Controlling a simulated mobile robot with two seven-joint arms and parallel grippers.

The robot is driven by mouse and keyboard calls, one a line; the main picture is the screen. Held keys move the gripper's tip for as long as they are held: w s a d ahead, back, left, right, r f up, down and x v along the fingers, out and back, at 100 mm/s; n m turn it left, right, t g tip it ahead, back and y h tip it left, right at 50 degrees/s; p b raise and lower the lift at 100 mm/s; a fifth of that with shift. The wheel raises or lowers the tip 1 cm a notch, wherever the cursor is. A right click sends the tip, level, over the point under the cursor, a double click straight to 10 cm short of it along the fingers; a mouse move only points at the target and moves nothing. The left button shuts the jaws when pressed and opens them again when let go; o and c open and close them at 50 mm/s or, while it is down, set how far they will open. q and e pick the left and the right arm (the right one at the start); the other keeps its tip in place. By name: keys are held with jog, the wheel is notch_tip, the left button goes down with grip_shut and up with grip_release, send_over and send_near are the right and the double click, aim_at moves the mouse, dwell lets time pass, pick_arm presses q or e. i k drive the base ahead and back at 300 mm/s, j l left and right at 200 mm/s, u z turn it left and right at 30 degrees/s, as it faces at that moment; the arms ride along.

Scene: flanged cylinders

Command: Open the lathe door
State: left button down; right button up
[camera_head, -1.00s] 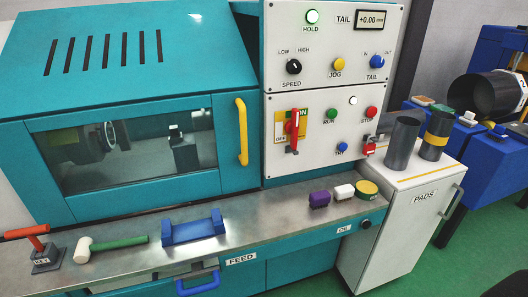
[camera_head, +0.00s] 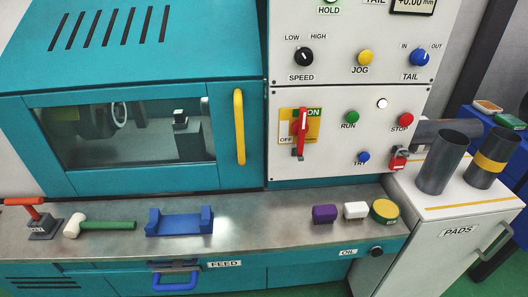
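The lathe door (camera_head: 198,100) is a teal panel with a dark window (camera_head: 140,130) through which a chuck and a grey block show. It looks shut. Its yellow vertical handle (camera_head: 239,127) is on the door's right side, beside the control panel. Neither of my grippers shows in the head view, so nothing is seen touching the handle.
The control panel (camera_head: 380,100) has knobs, buttons and a red switch (camera_head: 301,130). The metal ledge (camera_head: 260,212) carries a mallet (camera_head: 100,225), a blue cradle (camera_head: 180,222) and small blocks. Grey cylinders (camera_head: 442,162) stand on the white cabinet (camera_head: 415,190) at right.

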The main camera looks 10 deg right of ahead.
aim_at(60, 53)
jog(key=i+l, duration=0.1)
jog(key=l, duration=0.35)
jog(key=i+l, duration=0.15)
jog(key=l, duration=0.25)
jog(key=i+l, duration=0.1)
jog(key=l, duration=0.35)
